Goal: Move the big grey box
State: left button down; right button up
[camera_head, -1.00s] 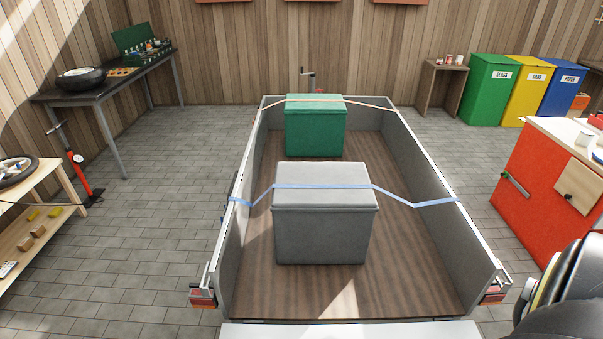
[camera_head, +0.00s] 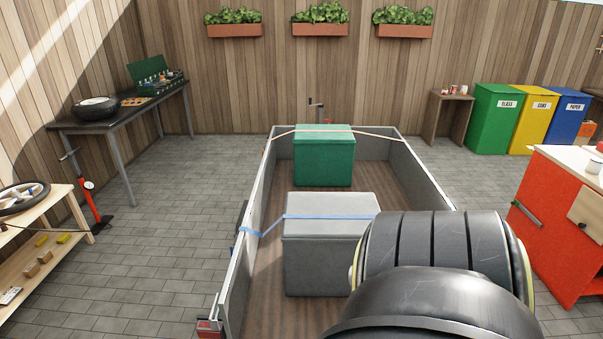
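The big grey box (camera_head: 316,266) stands on the wooden floor of an open trailer (camera_head: 247,270), near its rear end. A blue strap (camera_head: 318,217) runs across the box's lid and out to the trailer's left wall. The strap's right end and the right side of the box are hidden behind a large black arm part of mine. Neither of my grippers shows in the head view, so their state is not visible.
A green box (camera_head: 323,162) stands farther in, under a pale strap. A black workbench (camera_head: 115,116) and wooden shelf (camera_head: 45,228) are at left, a red cabinet (camera_head: 560,215) at right. The paved floor (camera_head: 160,230) left of the trailer is mostly clear.

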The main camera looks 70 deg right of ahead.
aim_at(319, 254)
jog(key=i, duration=1.75)
jog(key=z, duration=1.25)
jog(key=i, duration=1.95)
jog(key=z, duration=0.75)
jog(key=i, duration=1.2)
jog(key=z, duration=3.9)
jog(key=i, duration=0.7)
jog(key=u, duration=0.05)
